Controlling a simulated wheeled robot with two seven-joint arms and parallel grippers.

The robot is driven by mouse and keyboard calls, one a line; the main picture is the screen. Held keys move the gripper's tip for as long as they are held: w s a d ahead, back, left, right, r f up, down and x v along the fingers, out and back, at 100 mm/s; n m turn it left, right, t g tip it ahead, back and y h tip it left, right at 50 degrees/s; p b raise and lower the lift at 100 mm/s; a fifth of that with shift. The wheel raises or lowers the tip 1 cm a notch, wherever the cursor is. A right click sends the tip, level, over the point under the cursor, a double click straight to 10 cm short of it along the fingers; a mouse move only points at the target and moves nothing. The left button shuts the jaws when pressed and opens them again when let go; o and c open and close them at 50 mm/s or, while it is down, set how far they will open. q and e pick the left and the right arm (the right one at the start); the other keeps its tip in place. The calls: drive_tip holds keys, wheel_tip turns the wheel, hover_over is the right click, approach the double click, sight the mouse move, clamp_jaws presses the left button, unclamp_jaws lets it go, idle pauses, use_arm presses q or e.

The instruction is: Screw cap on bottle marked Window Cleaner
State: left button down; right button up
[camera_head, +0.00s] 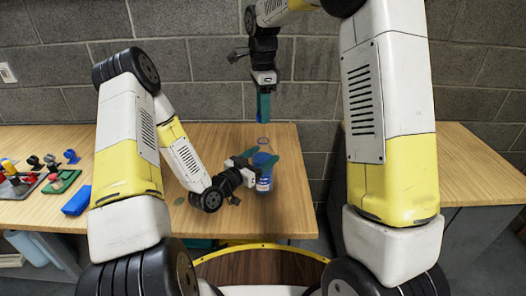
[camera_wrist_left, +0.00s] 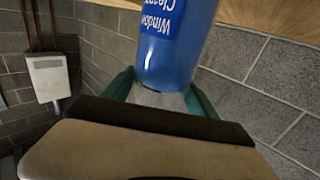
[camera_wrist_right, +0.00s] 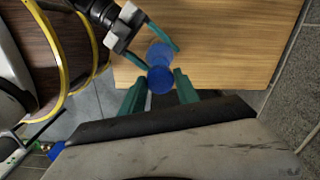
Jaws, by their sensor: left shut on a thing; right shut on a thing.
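The blue bottle (camera_head: 264,172) stands upright above the right part of the table, held by my left gripper (camera_head: 259,163). Its label reads "Window Cleaner", upside down in the left wrist view (camera_wrist_left: 165,17). The teal left fingers are closed on both sides of the bottle. My right gripper (camera_head: 263,120) points down above the bottle, apart from it. In the right wrist view, a round blue cap (camera_wrist_right: 160,80) sits between the right fingertips, with the bottle (camera_wrist_right: 159,52) just beyond it. The cap is hidden behind the fingers in the head view.
The wooden table (camera_head: 225,140) is mostly bare around the bottle. A blue box (camera_head: 77,201) and several small coloured items on a dark tray lie at the left. A grey block wall (camera_head: 200,60) stands behind. A second wooden surface (camera_head: 470,165) is at the right.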

sight(263, 136)
drive_tip(key=shift+f, duration=1.8)
drive_tip(key=shift+f, duration=0.9)
drive_tip(key=shift+f, duration=0.55)
